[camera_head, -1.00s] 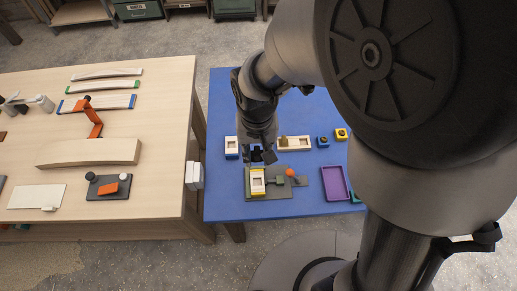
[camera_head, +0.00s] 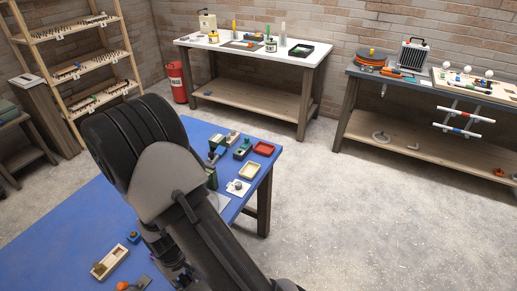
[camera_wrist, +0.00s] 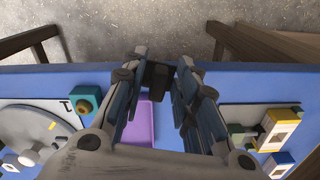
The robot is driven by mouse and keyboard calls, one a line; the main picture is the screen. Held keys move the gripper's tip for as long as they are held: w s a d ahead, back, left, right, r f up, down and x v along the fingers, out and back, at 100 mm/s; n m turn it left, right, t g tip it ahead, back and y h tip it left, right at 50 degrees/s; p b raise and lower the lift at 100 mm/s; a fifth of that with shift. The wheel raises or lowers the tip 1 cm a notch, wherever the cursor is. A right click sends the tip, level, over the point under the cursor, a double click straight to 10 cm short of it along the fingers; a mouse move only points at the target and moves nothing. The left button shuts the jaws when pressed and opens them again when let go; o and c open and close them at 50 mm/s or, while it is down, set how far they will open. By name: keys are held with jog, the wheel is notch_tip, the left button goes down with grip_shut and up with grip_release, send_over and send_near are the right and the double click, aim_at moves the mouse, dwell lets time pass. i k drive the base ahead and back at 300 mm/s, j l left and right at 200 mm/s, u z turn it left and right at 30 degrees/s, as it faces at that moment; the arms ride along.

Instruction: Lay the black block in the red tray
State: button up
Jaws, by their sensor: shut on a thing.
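The black block (camera_wrist: 158,74) is between the fingertips of my gripper (camera_wrist: 158,82) in the wrist view. The gripper is shut on it, above the blue table near its edge. The red tray (camera_head: 264,148) lies near the far right corner of the blue table in the head view and looks empty. In that view my arm covers the middle of the table, and the block cannot be made out. The red tray does not show in the wrist view.
A purple tray (camera_wrist: 137,128) lies below my gripper. A teal block with a hole (camera_wrist: 85,105) and a yellow and white block (camera_wrist: 278,130) flank it. Open floor lies right of the table.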

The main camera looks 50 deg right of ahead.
aim_at(264, 150)
jog(key=i+l+z, duration=0.1)
jog(key=l, duration=0.35)
jog(key=i+l, duration=0.1)
jog(key=l, duration=0.3)
jog(key=i+l+z, duration=0.15)
jog(key=l, duration=0.3)
jog(key=l+z, duration=0.1)
jog(key=l, duration=0.3)
jog(key=i+l, duration=0.2)
jog(key=l, duration=0.2)
jog(key=z, duration=0.05)
